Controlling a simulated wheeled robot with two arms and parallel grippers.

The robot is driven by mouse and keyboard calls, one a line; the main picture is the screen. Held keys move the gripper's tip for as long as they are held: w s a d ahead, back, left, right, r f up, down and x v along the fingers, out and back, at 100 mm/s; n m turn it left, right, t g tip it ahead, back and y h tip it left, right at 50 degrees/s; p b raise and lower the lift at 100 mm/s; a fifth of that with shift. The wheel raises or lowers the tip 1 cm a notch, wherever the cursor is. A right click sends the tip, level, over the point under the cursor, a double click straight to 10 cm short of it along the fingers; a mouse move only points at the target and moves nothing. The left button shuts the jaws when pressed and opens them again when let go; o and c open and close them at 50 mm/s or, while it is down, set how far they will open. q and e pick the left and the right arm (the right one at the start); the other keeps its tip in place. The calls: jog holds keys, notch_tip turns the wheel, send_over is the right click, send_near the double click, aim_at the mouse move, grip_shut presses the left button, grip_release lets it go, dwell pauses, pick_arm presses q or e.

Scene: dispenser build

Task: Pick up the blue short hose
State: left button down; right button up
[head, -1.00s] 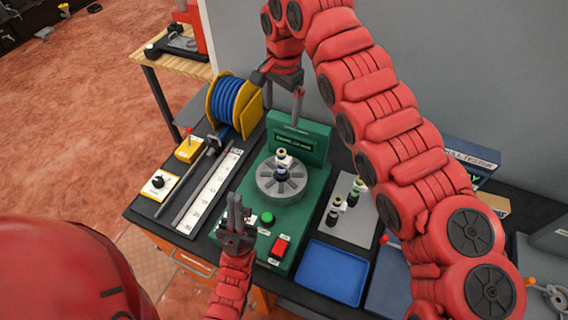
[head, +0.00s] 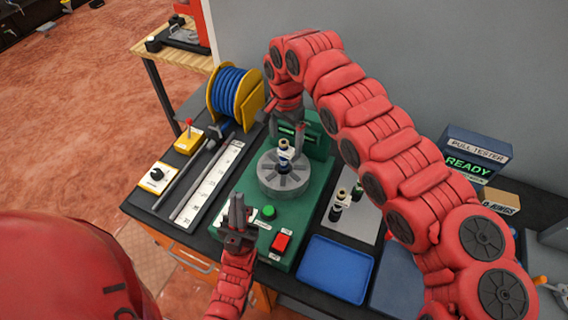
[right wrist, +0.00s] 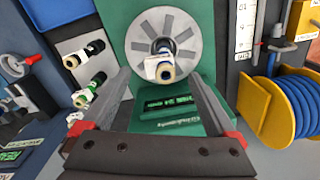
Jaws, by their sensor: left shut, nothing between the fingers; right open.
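A short piece with a dark blue lower part and a white-and-brass end (head: 284,158) stands upright in the middle of the grey slotted disc (head: 268,186) on the green machine. In the right wrist view its brass and white end (right wrist: 164,66) shows with a blue band. My right gripper (head: 287,138) is open just behind and above this piece. In the right wrist view its fingers (right wrist: 160,82) lie to either side, apart from it. My left gripper (head: 237,203) is shut and empty over the front left of the machine.
The grey plate (head: 357,224) holds several dark pieces with white fittings. A blue tray (head: 335,268) is empty. A yellow reel of blue hose (head: 232,90) stands at the back left. A ruler strip (head: 207,187) and rods lie left of the machine.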

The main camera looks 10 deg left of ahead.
aim_at(286, 143)
notch_tip(286, 143, down, 4)
jog(key=shift+r, duration=0.1)
grip_shut()
dwell(0.5)
